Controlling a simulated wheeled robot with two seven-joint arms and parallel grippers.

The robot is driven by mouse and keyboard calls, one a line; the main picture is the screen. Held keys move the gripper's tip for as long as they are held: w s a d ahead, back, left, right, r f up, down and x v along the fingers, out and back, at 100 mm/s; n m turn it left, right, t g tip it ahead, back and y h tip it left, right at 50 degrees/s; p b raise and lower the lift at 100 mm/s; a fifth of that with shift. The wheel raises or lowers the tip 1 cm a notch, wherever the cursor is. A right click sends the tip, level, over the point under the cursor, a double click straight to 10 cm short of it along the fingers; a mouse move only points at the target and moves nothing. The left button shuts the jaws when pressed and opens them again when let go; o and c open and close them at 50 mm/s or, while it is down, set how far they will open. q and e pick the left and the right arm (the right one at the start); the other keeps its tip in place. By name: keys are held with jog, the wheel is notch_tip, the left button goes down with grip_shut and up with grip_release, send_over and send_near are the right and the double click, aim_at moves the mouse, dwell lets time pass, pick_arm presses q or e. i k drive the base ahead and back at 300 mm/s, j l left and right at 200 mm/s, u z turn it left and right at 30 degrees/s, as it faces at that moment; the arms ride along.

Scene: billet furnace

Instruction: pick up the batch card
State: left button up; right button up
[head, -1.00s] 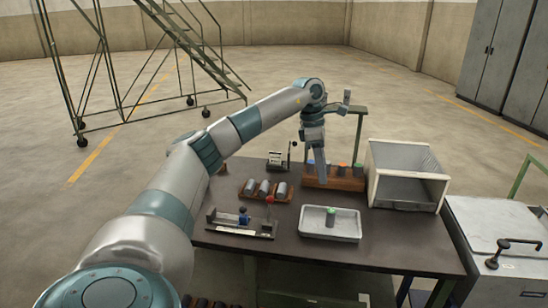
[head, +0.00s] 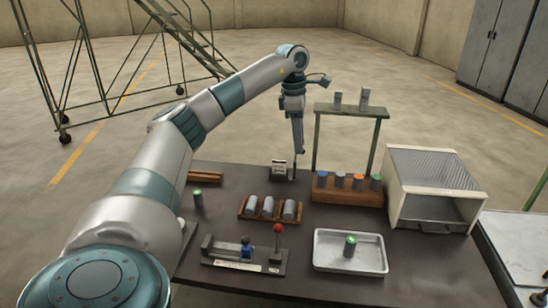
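The batch card (head: 279,166) looks to be the small white card with dark print standing upright near the back edge of the dark table (head: 330,262). A dark post stands at its right. My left gripper (head: 299,153) points down just right of the card and a little above the table. Its fingers show as a narrow edge-on shape, so I cannot tell their opening or whether they touch the post. The card is not in it. My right gripper is not in view.
A wooden rack (head: 345,195) with several coloured-top cylinders stands under a green frame (head: 350,112). A white open box (head: 430,215) is at right. A wooden tray (head: 268,216), a metal tray (head: 347,268) and a red-knobbed fixture (head: 230,257) lie in front.

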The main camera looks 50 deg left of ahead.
aim_at(279, 167)
jog(key=i+j, duration=0.1)
jog(key=j, duration=0.25)
jog(key=i+j, duration=0.15)
jog(key=j, duration=0.2)
jog(key=i+j, duration=0.1)
jog(key=j, duration=0.25)
jog(key=i+j, duration=0.1)
jog(key=j, duration=0.2)
